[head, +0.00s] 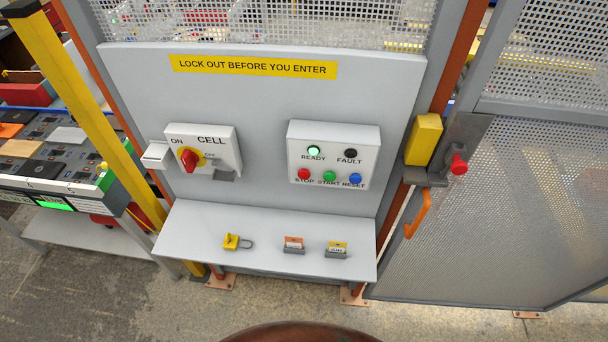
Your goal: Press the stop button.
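The red stop button (304,174) is at the lower left of a white control box (334,139) on the grey panel. The label STOP stands under it. The green start button (329,176) and the blue reset button (355,179) sit to its right. Above them the READY lamp (313,150) is lit green and the FAULT lamp (351,153) is dark. Neither of my grippers shows in the head view, and nothing covers the buttons.
A CELL box with a red rotary switch (189,160) is to the left. A shelf (200,226) below holds a yellow padlock (232,241) and two small tags. At right are a yellow interlock box (423,139), a red knob (458,165) and a mesh gate (520,200).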

